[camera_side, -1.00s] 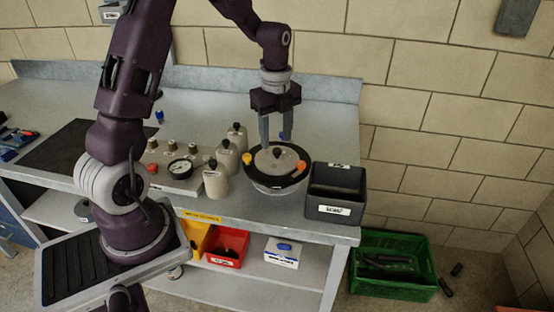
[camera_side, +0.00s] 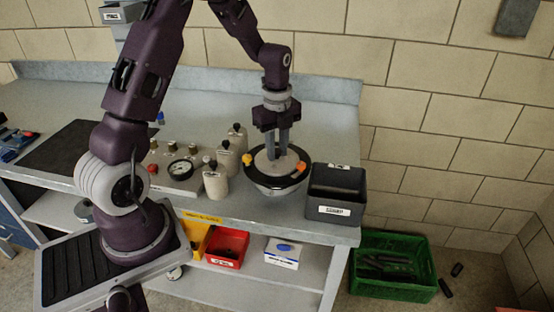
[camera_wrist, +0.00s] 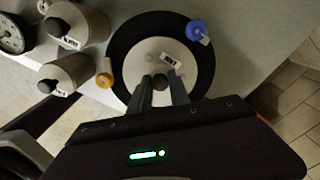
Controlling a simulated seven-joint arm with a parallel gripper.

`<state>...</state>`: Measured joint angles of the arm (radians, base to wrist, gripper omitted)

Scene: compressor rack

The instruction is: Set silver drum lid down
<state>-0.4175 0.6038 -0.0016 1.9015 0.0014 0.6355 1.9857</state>
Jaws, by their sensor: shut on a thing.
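The silver drum lid (camera_side: 268,166) is a pale grey disc inside the black ring (camera_side: 253,173) of a round drum. It also shows in the wrist view (camera_wrist: 135,60) with a small label on it. My gripper (camera_side: 277,154) points straight down over the lid. In the wrist view my gripper (camera_wrist: 162,84) is shut on the lid's dark central knob (camera_wrist: 160,82). The lid looks level; I cannot tell whether it touches the drum beneath. A yellow clamp (camera_side: 247,159) and an orange clamp (camera_side: 302,166) sit on the ring. A blue clamp (camera_wrist: 196,31) shows in the wrist view.
A black labelled bin (camera_side: 335,208) stands close to the drum's right. Several beige bottles (camera_side: 215,182) and a gauge block (camera_side: 178,175) stand to its left. A green crate (camera_side: 392,290) is on the floor. The bench (camera_side: 200,115) behind is largely clear.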

